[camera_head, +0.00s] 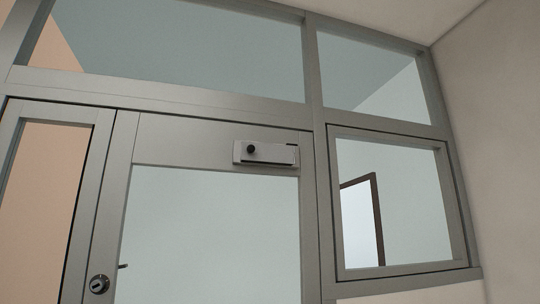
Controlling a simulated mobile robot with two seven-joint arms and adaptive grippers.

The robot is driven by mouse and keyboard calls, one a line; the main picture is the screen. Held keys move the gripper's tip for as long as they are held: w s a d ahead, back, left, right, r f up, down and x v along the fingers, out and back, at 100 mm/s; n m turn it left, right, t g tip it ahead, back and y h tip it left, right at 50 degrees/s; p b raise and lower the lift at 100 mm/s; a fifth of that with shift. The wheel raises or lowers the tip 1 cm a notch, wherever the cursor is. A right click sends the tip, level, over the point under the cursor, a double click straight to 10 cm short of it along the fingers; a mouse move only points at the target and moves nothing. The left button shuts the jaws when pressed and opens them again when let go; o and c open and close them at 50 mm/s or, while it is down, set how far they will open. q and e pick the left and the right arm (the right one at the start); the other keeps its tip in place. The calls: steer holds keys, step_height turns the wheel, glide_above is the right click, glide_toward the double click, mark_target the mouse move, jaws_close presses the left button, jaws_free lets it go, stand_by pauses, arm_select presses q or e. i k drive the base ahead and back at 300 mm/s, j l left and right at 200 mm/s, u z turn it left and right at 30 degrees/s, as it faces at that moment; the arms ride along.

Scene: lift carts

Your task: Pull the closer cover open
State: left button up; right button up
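The door closer is a small light-grey box with a cover (272,153) on the top rail of the grey-framed glass door, near its upper right corner. A round black knob (251,149) sits on the left part of the cover. A dark line runs along the cover's lower edge, and a small dark piece shows at its upper right end. I cannot tell whether the cover is partly open. Neither of my grippers is in view.
The door (150,152) has a round lock (98,284) at lower left. Glass panels (190,50) lie above it, and a framed side window (390,205) stands to its right. A plain wall (500,130) bounds the right side.

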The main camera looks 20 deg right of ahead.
mark_target(251, 151)
steer(key=i+l, duration=0.15)
steer(key=l, duration=0.2)
steer(key=i+l, duration=0.15)
steer(key=l, duration=0.25)
steer(key=i+l, duration=0.15)
steer(key=l, duration=0.2)
steer(key=i+l, duration=0.15)
steer(key=l, duration=0.2)
steer(key=i+l+u, duration=0.1)
steer(key=l, duration=0.3)
steer(key=i+l, duration=0.15)
steer(key=l, duration=0.2)
